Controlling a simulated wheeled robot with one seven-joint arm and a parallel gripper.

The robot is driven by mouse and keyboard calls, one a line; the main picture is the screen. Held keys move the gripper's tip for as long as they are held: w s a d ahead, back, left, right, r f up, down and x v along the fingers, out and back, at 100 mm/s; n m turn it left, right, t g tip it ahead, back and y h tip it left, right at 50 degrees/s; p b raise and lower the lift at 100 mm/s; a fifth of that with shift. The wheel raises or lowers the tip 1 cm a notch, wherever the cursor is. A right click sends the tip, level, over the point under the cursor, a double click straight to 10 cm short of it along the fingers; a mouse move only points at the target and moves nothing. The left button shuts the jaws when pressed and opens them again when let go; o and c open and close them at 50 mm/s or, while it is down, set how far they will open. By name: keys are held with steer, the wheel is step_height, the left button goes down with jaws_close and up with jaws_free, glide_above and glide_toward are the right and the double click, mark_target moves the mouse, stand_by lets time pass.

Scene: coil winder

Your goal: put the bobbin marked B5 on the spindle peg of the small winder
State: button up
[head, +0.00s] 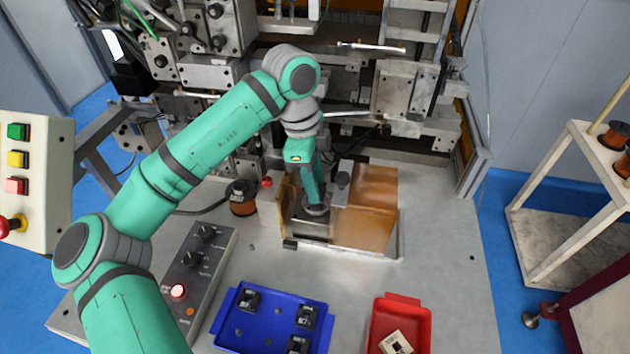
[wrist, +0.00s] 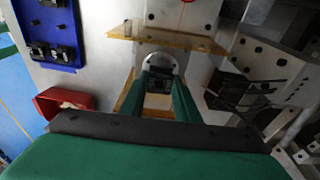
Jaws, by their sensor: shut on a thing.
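My gripper (head: 314,207) reaches down into the small winder (head: 368,205), between its amber guards. In the wrist view my gripper's green fingers (wrist: 164,72) are shut on a small dark bobbin (wrist: 158,86). No marking on it is readable. A pale round plate (wrist: 162,57) of the winder shows just beyond the fingertips. The spindle peg is not distinguishable, and I cannot tell whether the bobbin is around it or only close to it. In the head view the fingers and arm hide the bobbin.
A blue tray (head: 224,331) holds several black bobbins, and a red bin (head: 402,301) holds a pale part. A copper wire spool (head: 243,197) stands left of the winder. A control box (head: 213,267) with knobs lies front left. Large machinery stands behind; the bench's right side is clear.

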steer(key=shift+f, duration=0.9)
steer(key=o, duration=1.1)
steer(key=shift+r, duration=0.15)
steer(key=r, duration=0.3)
steer(key=a+r, duration=0.1)
steer(key=r, duration=0.6)
steer(key=shift+w+a+r, duration=0.15)
steer(key=shift+a+r, duration=0.1)
steer(key=shift+a, duration=0.05)
